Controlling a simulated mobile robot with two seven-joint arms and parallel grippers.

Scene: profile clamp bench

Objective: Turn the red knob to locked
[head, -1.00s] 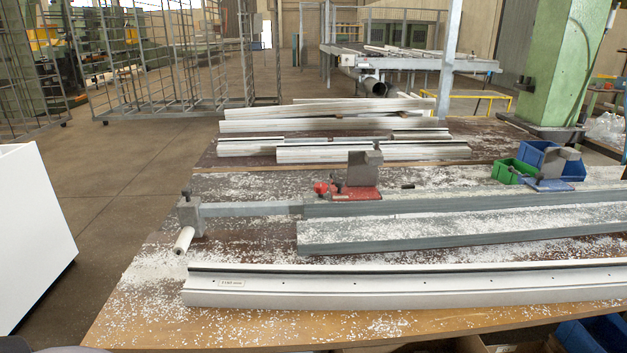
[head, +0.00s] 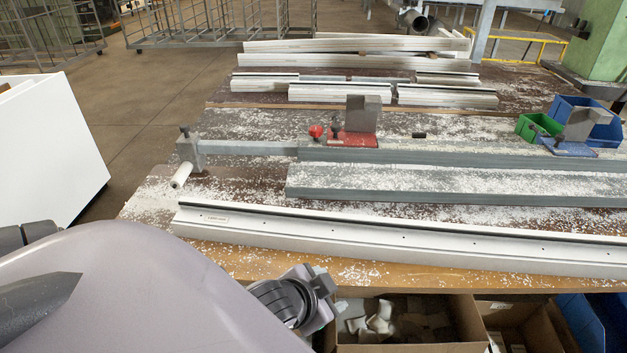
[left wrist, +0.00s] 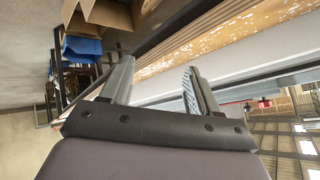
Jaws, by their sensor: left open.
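The red knob (head: 316,131) stands at the left end of the red clamp block (head: 352,138) on the rail across the bench. A small dark-topped knob (head: 335,126) is just right of it. Whether the red knob is locked cannot be told. My left gripper (left wrist: 157,78) is open and empty in the left wrist view, its two fingers spread apart. It is well away from the red knob. Small red parts (left wrist: 264,103) show at the right of that view, too small to name surely. My right gripper is not in view.
A long white profile (head: 400,236) lies along the bench's front edge, with a grey bar (head: 450,182) behind it. A blue clamp (head: 570,148) and green bin (head: 538,127) stand at right. Cardboard boxes (head: 410,345) sit below the edge. White chips litter the bench.

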